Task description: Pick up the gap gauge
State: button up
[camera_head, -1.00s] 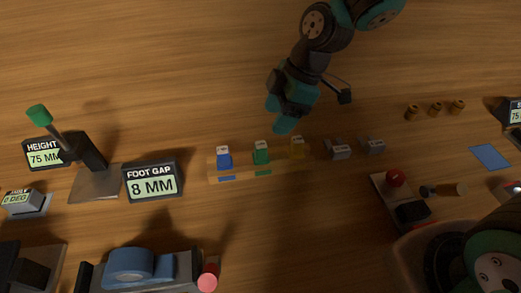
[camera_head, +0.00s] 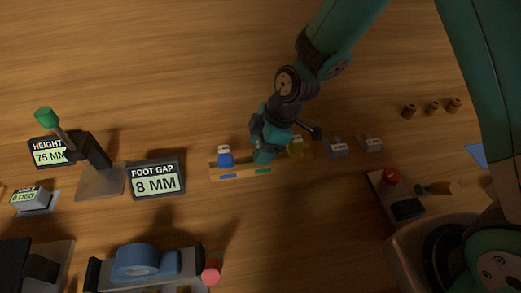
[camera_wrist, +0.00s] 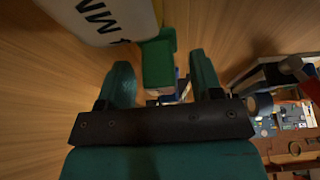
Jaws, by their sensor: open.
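The coloured gap gauges stand in a row on a thin wooden strip (camera_head: 218,173) in the head view. The blue gauge (camera_head: 225,157) is at the left and the yellow gauge (camera_head: 296,147) at the right. The green gauge between them is hidden behind my gripper (camera_head: 265,157) in the head view. In the wrist view, the green gauge (camera_wrist: 158,62) shows just beyond and between the spread fingers of my gripper (camera_wrist: 160,78). The fingers are open and I see no grip on it. A white panel (camera_wrist: 100,18) with "MM" lettering is close at the top left.
The "FOOT GAP 8 MM" display (camera_head: 155,180) stands left of the strip. Two grey blocks (camera_head: 338,147) (camera_head: 370,143) sit to its right. A blue roll-shaped device (camera_head: 140,262) is in front. The wood behind the row is clear.

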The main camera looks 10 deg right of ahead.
jog(key=c, duration=1)
jog(key=shift+r, duration=0.15)
